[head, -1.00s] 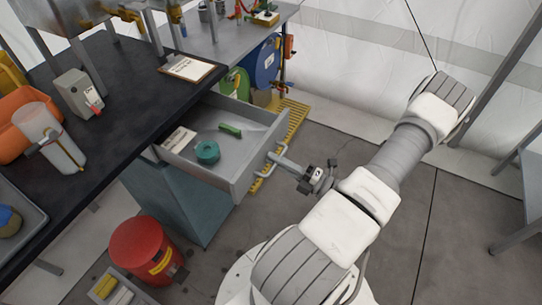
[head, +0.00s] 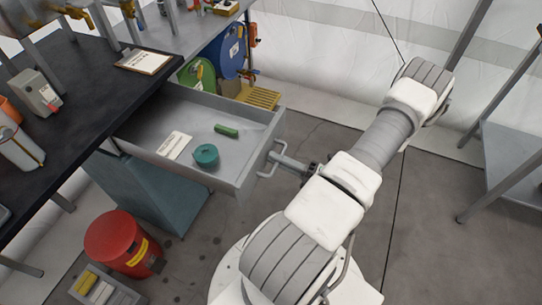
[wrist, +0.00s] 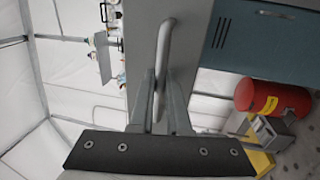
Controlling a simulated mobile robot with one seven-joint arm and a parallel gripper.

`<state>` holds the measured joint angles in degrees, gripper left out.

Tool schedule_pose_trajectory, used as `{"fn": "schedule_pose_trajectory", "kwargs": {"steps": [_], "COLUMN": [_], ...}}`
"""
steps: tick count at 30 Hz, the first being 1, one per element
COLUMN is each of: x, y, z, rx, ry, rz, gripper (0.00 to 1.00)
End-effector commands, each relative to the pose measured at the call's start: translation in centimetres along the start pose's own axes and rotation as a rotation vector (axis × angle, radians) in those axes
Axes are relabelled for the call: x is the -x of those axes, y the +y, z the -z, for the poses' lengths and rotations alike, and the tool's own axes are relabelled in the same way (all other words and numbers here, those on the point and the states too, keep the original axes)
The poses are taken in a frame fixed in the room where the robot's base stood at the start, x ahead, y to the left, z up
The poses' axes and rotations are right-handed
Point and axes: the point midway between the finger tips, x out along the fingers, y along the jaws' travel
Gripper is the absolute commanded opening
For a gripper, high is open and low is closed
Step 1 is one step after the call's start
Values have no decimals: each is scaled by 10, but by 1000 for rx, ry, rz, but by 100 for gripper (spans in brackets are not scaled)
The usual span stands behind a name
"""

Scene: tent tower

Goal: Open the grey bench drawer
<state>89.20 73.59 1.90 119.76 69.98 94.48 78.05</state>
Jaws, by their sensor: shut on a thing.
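The grey bench drawer (head: 235,158) is pulled well out from under the black bench top in the head view. A teal roll of tape (head: 206,155), a green object (head: 226,130) and a white card (head: 174,145) lie inside it. The bar handle (head: 264,167) is on its front. My gripper (head: 277,160) is shut on this handle. In the wrist view the handle (wrist: 167,45) runs between the two fingers of my gripper (wrist: 160,85).
The black bench top (head: 80,85) holds a clipboard (head: 143,61) and a grey box (head: 35,93). A red bin (head: 124,243) stands on the floor at lower left. A grey table (head: 510,165) stands at right. Floor between is clear.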

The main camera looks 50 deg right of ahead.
Motion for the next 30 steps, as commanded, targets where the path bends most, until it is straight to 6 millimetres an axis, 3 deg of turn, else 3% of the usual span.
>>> {"fn": "schedule_pose_trajectory", "kwargs": {"steps": [12,26,27,28,30], "x": [24,26,26,26,26], "y": [4,4,4,4,4], "z": [-1,-1,-1,-1,-1], "rx": [1,1,1,1,1], "ry": [-2,-2,-2,-2,-2], "rz": [2,2,1,1,1], "gripper": [0,0,22,27,27]}}
